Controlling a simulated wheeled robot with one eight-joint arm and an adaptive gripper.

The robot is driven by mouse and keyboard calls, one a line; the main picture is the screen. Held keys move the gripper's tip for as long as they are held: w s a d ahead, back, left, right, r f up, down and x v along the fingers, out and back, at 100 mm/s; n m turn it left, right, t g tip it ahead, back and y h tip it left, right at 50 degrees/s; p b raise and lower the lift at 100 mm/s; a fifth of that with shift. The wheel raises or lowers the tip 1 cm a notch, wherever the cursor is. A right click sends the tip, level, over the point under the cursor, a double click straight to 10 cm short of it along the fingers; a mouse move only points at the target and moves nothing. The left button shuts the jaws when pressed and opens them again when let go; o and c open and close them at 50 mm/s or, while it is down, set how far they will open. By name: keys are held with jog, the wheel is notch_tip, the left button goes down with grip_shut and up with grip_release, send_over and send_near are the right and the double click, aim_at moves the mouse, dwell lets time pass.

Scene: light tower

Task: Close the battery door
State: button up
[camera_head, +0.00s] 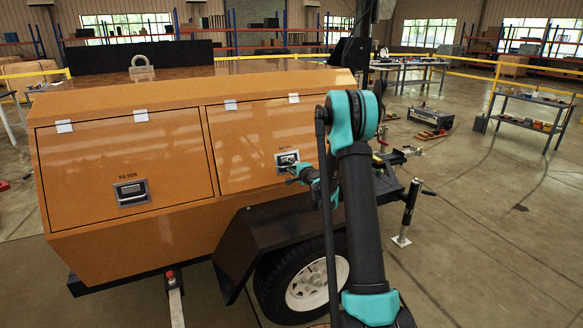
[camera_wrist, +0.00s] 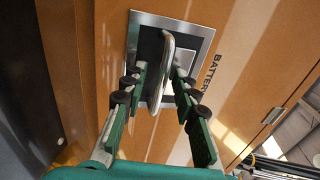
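The battery door (camera_head: 240,140) is the right orange panel on the side of the light tower and looks flush with the body in the head view. Its latch (camera_head: 288,158) has a square metal plate. In the wrist view the latch plate (camera_wrist: 204,35) surrounds a dark recess, and a metal handle (camera_wrist: 164,62) stands out from it. My gripper (camera_wrist: 160,78) is open, with one finger on each side of the handle and visible gaps to it. In the head view my gripper (camera_head: 298,170) is at the latch, partly covering the door's lower right; my arm hides the door's right edge.
The filter door (camera_head: 125,160) with its own latch is on the left. A fender (camera_head: 270,225) and wheel (camera_head: 310,285) are below the battery door. A jack stand (camera_head: 408,210) stands to the right. The floor at right is open, with a tool table (camera_head: 528,100) behind.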

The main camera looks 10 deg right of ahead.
jog(key=shift+c, duration=0.4)
grip_shut()
jog(key=shift+f+x, duration=0.25)
jog(key=shift+x, duration=1)
jog(key=shift+o, duration=0.4)
grip_release()
jog(key=shift+w+f, duration=0.1)
